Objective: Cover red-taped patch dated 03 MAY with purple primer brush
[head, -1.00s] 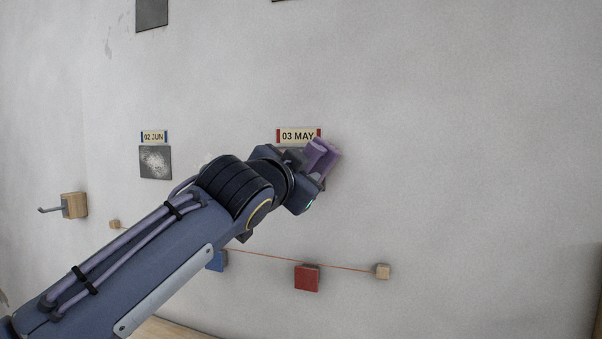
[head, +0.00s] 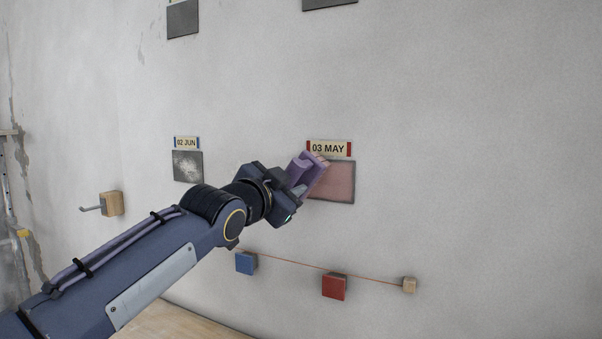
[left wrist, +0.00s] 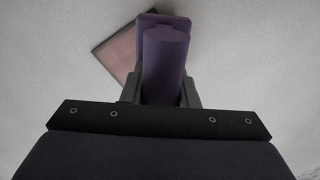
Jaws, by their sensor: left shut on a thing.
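The 03 MAY label (head: 329,149) has red ends and sits on the wall above a pinkish square patch (head: 336,184). My left gripper (head: 295,184) is shut on the purple brush (head: 309,168). In the head view the brush overlaps the patch's upper left corner and the label's lower edge; I cannot tell whether it touches the wall. The left wrist view shows the brush (left wrist: 165,65) between the fingers, with part of the patch (left wrist: 118,50) behind it to the left. My right gripper is not in view.
A grey speckled patch (head: 187,166) under the 02 JUN label (head: 187,143) is to the left. A wooden block with a hook (head: 112,203) juts out. Below, a blue block (head: 246,263) and a red block (head: 334,286) hang near a taut string. A ladder (head: 12,220) stands far left.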

